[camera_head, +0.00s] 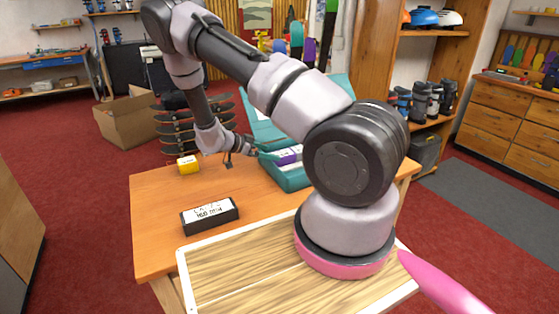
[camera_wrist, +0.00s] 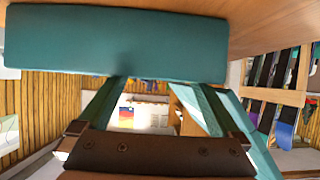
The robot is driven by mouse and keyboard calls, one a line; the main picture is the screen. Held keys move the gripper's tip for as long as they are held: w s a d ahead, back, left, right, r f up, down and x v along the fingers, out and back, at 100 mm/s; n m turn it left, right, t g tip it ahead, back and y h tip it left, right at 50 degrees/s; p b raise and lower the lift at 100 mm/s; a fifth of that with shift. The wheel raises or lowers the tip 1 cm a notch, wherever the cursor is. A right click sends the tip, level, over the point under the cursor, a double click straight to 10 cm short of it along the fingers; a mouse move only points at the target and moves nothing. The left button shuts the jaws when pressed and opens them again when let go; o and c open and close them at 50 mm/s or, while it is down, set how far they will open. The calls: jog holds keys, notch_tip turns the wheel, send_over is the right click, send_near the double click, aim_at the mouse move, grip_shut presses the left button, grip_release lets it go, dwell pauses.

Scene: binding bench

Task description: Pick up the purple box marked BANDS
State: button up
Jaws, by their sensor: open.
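A purple box (camera_head: 286,158) with a white label sits inside the open teal case (camera_head: 294,180) on the table. Its lettering is too small to read, and my arm hides part of the case. My gripper (camera_head: 254,148) is at the left side of the case, close to the purple box; I cannot tell whether it touches the case. In the wrist view my gripper (camera_wrist: 160,90) is open, with nothing visible between its fingers. A teal slab (camera_wrist: 115,45), seemingly part of the case, fills the upper part of that view. The purple box cannot be made out there.
A black box (camera_head: 210,215) with a white label lies near the front of the orange table (camera_head: 152,215). A small yellow box (camera_head: 188,165) stands at the back left. A pale wooden board (camera_head: 230,275) is in front. The table's left part is mostly clear.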

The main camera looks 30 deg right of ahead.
jog(key=x, duration=0.3)
jog(key=shift+s+d+f, duration=0.1)
jog(key=shift+s+f, duration=0.05)
grip_shut()
